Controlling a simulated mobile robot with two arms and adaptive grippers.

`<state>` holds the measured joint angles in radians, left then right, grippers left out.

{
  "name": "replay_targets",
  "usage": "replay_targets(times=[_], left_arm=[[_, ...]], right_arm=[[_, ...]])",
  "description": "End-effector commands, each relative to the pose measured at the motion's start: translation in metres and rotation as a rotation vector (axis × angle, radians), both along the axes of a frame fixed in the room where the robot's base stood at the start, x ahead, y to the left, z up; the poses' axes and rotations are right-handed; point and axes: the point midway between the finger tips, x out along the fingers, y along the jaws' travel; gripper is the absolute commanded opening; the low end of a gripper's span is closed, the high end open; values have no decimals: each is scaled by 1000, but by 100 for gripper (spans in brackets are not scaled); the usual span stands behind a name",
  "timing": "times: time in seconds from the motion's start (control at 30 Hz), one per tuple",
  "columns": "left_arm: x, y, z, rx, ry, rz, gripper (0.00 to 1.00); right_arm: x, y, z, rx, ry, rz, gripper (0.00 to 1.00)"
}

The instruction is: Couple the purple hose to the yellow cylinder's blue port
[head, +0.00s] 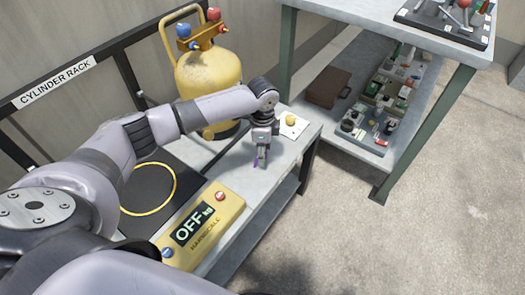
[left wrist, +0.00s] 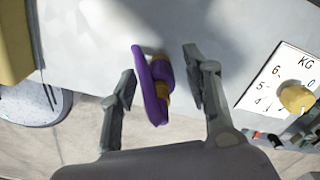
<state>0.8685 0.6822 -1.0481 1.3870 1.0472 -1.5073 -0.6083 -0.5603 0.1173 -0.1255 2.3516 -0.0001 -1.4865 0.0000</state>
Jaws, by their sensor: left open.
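The purple hose (left wrist: 154,88) is a short purple loop with a brass fitting in the left wrist view. It lies between the fingers of my left gripper (left wrist: 160,68), which is open, with a gap on both sides. In the head view, that gripper (head: 262,158) points down at the grey bench, and only a bit of the purple hose (head: 256,162) shows beside its fingers. The yellow cylinder (head: 207,88) stands at the back left, with a brass valve block, a blue knob and a red knob on top. The blue port (head: 194,45) appears below the blue knob. My right gripper is not in view.
A yellow scale reading OFF (head: 204,226) sits at the bench front. A white dial card with a yellow knob (head: 291,120) lies right of the gripper. A labelled rack rail (head: 60,80) is behind.

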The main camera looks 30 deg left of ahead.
Motion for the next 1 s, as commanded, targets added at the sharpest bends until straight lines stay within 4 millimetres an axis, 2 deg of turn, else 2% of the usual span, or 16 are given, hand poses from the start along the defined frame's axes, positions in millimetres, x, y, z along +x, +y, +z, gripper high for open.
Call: replay_targets(times=[0.13, 0.8, 0.9, 0.93, 1.0], left_arm=[[0, 0, 0, 0, 0, 0, 44], [0, 0, 0, 0, 0, 0, 0], [0, 0, 0, 0, 0, 0, 0], [0, 0, 0, 0, 0, 0, 19], [0, 0, 0, 0, 1, 0, 15]], right_arm=[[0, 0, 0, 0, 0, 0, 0], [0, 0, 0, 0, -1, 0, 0], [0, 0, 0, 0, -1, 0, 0], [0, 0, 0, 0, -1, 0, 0], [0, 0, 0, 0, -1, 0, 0]])
